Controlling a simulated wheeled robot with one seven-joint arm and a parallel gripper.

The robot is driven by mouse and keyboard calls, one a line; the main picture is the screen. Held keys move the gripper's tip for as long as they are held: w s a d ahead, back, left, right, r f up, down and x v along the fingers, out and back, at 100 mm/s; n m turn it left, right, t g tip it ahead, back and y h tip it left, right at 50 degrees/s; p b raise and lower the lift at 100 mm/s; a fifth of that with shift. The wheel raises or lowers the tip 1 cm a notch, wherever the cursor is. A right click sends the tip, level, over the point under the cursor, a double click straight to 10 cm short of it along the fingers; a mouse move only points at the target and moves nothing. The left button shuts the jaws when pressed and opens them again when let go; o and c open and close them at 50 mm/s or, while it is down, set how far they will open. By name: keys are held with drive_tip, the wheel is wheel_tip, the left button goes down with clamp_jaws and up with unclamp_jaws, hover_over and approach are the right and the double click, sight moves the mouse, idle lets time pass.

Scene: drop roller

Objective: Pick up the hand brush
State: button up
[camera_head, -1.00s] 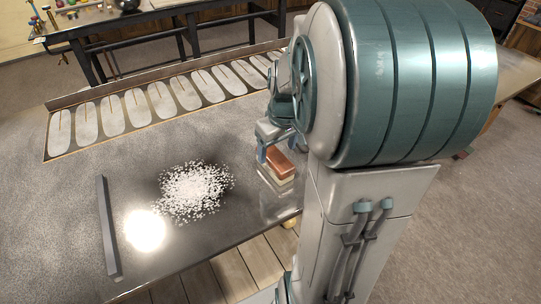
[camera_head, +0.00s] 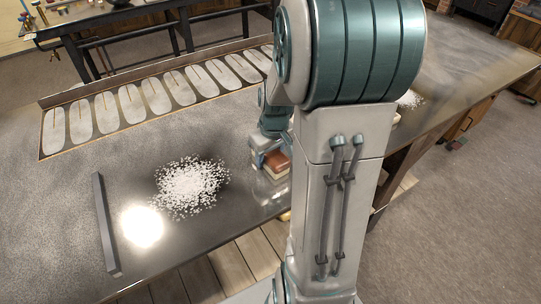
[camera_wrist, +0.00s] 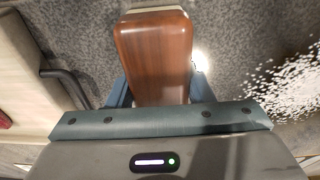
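The hand brush (camera_wrist: 155,55) has a reddish-brown wooden back and a pale edge underneath. In the wrist view it lies between the blue fingers of my gripper (camera_wrist: 160,90), with its near end close to the palm. In the head view the brush (camera_head: 275,163) sits on the dark table, partly hidden by my gripper (camera_head: 267,158) and arm. The fingers straddle the brush, one along each side. Whether they press on it or leave a small gap I cannot tell.
White scraps (camera_head: 190,187) lie in a pile left of the brush. A dark bar (camera_head: 105,224) lies farther left. A rack of pale oval pieces (camera_head: 155,98) runs along the table's back. The table's front edge is close to the brush.

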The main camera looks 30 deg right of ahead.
drive_tip(key=c, duration=0.3)
drive_tip(key=shift+c, duration=0.2)
drive_tip(key=shift+r, duration=0.1)
drive_tip(key=shift+r, duration=0.3)
drive_tip(key=r, duration=0.3)
drive_tip(key=shift+s+d+r+b, duration=0.25)
drive_tip(key=shift+r+b, duration=0.15)
drive_tip(key=s+d+r+b, duration=0.1)
drive_tip(key=s+d+r, duration=0.5)
drive_tip(key=s, duration=0.3)
drive_tip(key=shift+r, duration=0.25)
drive_tip(key=shift+s, duration=0.1)
